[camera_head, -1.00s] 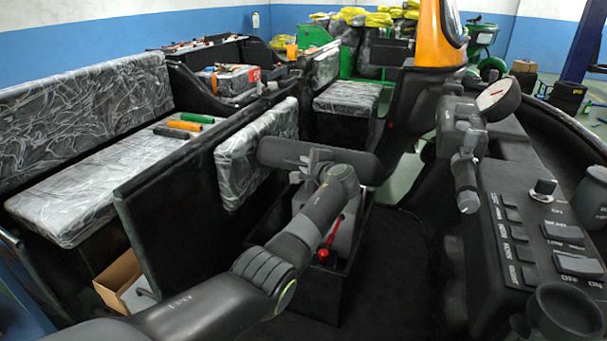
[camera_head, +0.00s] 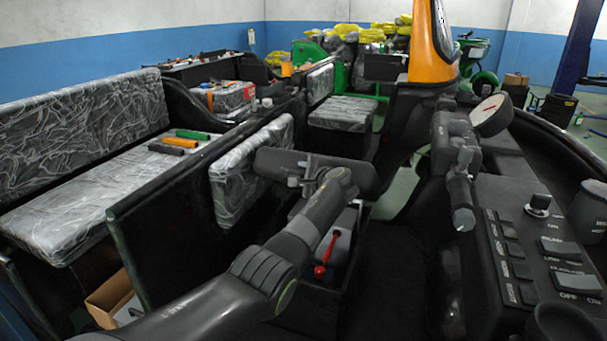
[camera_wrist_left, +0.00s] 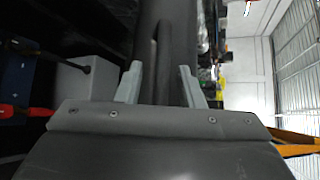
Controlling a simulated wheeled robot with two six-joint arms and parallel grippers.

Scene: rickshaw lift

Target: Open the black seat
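The black seat (camera_head: 350,175) is a long dark pad seen nearly edge-on, raised above an open black box in the middle of the head view. A lever with a red knob (camera_head: 320,271) shows in the box below it. My left gripper (camera_head: 306,180) is at the near side of the seat, left of its middle. In the left wrist view its two grey fingers (camera_wrist_left: 160,82) stand apart with the dark surface of the seat (camera_wrist_left: 176,40) in front of and between them. Contact is hard to tell. My right gripper is out of view.
A black partition with a plastic-wrapped pad (camera_head: 250,170) stands left of the seat. A wrapped bench (camera_head: 80,210) lies beyond it. Dark floor lies between seat and panel.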

